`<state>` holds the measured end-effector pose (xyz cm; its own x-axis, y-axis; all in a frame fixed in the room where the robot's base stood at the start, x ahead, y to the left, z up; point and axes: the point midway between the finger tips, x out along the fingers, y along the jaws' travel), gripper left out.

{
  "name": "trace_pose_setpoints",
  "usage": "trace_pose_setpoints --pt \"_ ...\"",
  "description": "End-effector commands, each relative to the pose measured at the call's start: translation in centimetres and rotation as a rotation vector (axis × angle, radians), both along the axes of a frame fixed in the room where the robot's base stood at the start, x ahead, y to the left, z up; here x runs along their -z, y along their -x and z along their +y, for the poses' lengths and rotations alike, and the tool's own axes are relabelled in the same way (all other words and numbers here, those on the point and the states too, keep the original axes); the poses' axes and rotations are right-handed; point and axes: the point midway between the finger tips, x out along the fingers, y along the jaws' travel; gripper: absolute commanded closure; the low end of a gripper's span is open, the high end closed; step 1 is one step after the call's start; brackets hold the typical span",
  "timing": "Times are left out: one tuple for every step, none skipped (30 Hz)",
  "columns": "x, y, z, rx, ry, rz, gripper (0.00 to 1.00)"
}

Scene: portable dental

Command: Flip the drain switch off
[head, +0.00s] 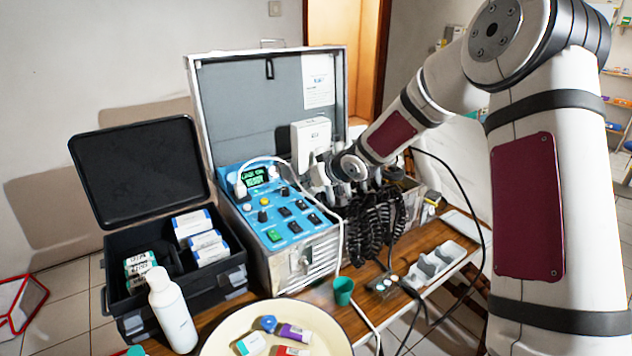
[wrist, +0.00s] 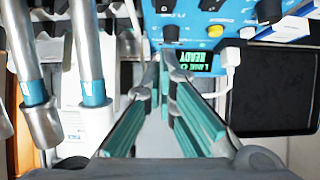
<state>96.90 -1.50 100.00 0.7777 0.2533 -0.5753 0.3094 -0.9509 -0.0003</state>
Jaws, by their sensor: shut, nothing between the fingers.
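The blue control panel (head: 262,215) of the open dental case carries several black rocker switches (head: 294,227), a green switch (head: 273,236), knobs and a lit display (head: 254,177). I cannot read which switch is the drain switch. In the wrist view the panel (wrist: 185,22) lies at the top, with a black switch (wrist: 170,33) just beyond my fingertips and the lit display (wrist: 195,62) to their right. My gripper (wrist: 163,62) is shut and empty, at the panel's edge. In the head view my gripper (head: 318,175) is beside the panel's upper right, its tips partly hidden.
Handpieces (wrist: 85,60) and black coiled hoses (head: 375,220) hang close beside my gripper. A white cable (head: 340,225) runs past the panel. A black case (head: 175,265), a white bottle (head: 172,310) and a round tray (head: 222,328) stand nearby. A green cup (head: 343,290) is in front.

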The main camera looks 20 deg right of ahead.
Motion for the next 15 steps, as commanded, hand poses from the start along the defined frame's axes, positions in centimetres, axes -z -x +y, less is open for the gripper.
trace_pose_setpoints --pt "0.8 -0.9 0.4 -0.002 -0.001 0.001 1.0" --pt "1.1 -1.4 0.5 -0.002 -0.001 0.0 1.0" --pt "1.6 -1.9 0.7 -0.002 -0.001 0.001 1.0" --pt "1.9 -2.3 0.8 -0.001 0.0 0.001 1.0" --pt "2.5 -2.2 0.8 -0.001 0.001 0.003 1.0" --pt "3.1 -2.2 0.8 -0.001 0.001 0.004 1.0" --pt "3.5 -2.3 0.8 -0.001 0.0 0.003 1.0" --pt "3.8 -2.3 0.9 -0.001 0.001 0.003 1.0" --pt "4.3 -2.4 0.8 -0.001 0.001 0.003 1.0" --pt "4.5 -2.4 0.8 -0.001 0.0 0.003 1.0" --pt "4.7 -2.5 0.9 -0.001 0.0 0.002 1.0" --pt "4.9 -2.5 0.9 -0.001 0.0 0.001 1.0" --pt "5.0 -2.5 0.9 0.0 0.0 0.001 1.0" --pt "5.2 -2.5 0.9 0.0 0.0 0.001 1.0" --pt "5.3 -2.6 0.8 0.0 0.0 0.001 1.0"
